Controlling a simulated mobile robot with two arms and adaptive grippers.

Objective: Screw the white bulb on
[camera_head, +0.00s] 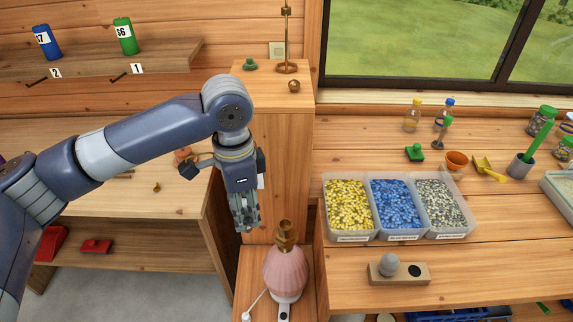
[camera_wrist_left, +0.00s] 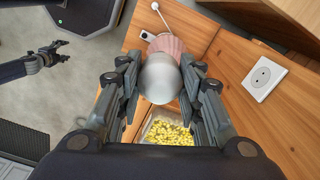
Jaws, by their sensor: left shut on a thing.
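The pink ribbed lamp (camera_head: 285,270) stands on the low wooden shelf, with a bare brass socket (camera_head: 286,236) on top. My left gripper (camera_head: 247,225) points down, to the left of the socket and apart from it in the picture. In the left wrist view, its fingers (camera_wrist_left: 160,92) are shut on a rounded pale grey-white bulb (camera_wrist_left: 158,78). The bulb's lower end is hidden, and the pink lamp (camera_wrist_left: 166,43) shows partly behind it. My right gripper (camera_wrist_left: 64,50) shows open and empty in the left wrist view.
A wooden block (camera_head: 412,275) with a grey ball-shaped bulb (camera_head: 389,264) and a dark round spot lies on the right bench. Bins of yellow (camera_head: 326,182), blue and grey pieces stand behind it. A tall wooden pedestal (camera_head: 262,98) rises behind the lamp. A white cord lies left of the lamp.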

